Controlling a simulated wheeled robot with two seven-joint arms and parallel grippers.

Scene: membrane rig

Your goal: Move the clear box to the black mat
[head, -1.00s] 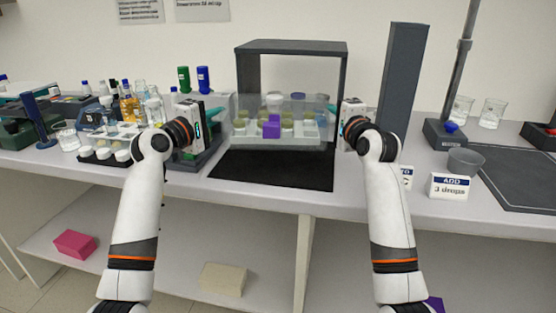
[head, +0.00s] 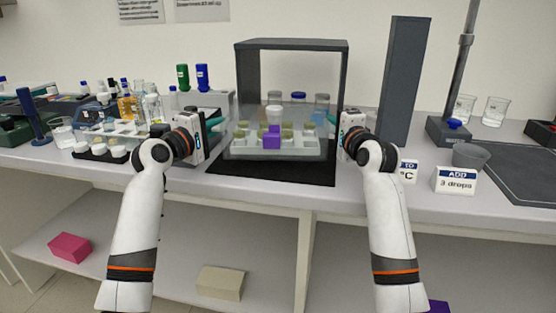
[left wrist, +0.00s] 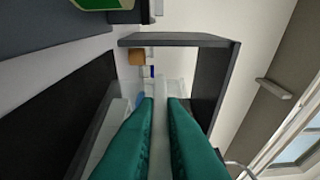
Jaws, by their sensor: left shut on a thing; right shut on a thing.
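The clear box (head: 300,154) is in the middle of the head view, held level between my two grippers over the black mat (head: 270,176). It holds several yellow-green capped pieces and a purple block (head: 271,138). My left gripper (head: 216,121) is shut on the box's left side, and my right gripper (head: 332,115) is shut on its right side. In the left wrist view the teal fingers of my left gripper (left wrist: 161,100) close on a pale strip of the box (left wrist: 161,135). I cannot tell whether the box's underside touches the mat.
A dark grey frame (head: 290,45) stands behind the box, with a tall dark panel (head: 402,80) to its right. Bottles and racks (head: 115,135) crowd the left. A small bowl (head: 470,155) and an "ADD 3 drops" card (head: 455,180) stand at the right.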

